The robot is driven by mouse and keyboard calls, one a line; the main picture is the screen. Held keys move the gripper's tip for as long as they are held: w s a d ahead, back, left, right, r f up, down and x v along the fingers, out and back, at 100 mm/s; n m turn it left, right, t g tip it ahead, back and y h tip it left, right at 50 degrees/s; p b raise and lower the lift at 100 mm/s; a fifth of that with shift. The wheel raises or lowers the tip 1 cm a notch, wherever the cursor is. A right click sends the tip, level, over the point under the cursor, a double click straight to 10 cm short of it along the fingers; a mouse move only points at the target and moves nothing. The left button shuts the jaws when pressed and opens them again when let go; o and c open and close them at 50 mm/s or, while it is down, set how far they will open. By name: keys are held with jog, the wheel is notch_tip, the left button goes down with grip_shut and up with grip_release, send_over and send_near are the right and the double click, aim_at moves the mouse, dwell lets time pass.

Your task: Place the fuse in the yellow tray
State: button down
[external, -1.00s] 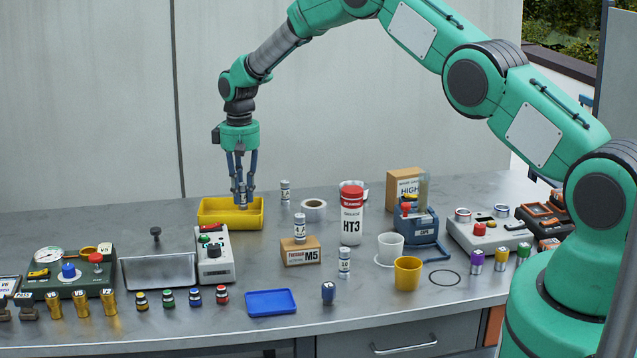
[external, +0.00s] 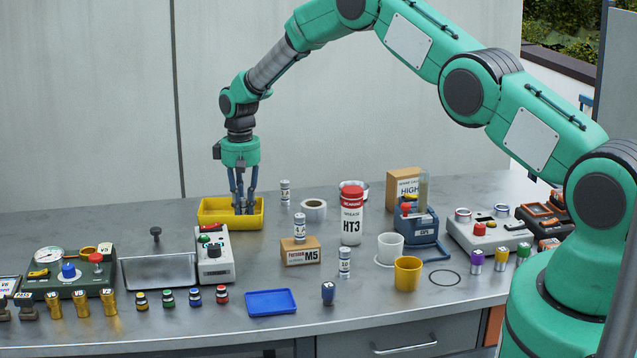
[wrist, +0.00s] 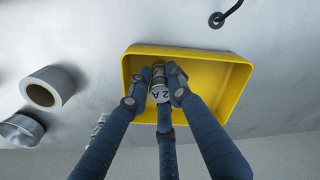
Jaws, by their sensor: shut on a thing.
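My gripper (external: 243,207) points straight down into the yellow tray (external: 216,219) at the back left of the bench. Its fingers are shut on a fuse (wrist: 163,86), a small grey-and-white cylinder marked "2 A" in the wrist view. The fuse is inside the outline of the yellow tray (wrist: 222,92), near one end of it. I cannot tell whether it touches the tray floor. In the external view the fingers and tray wall mostly hide the fuse.
A grey control box (external: 214,259) is close in front. More cylinders stand on a cardboard box (external: 300,250) and on the bench (external: 345,262). The tray's right part is empty.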

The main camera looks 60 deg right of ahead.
aim_at(241, 200)
jog(key=shift+f, duration=0.15)
jog(key=c, duration=1.9)
grip_release()
jog(key=shift+o, duration=0.2)
notch_tip(241, 200, up, 12)
jog(key=shift+r, duration=0.25)
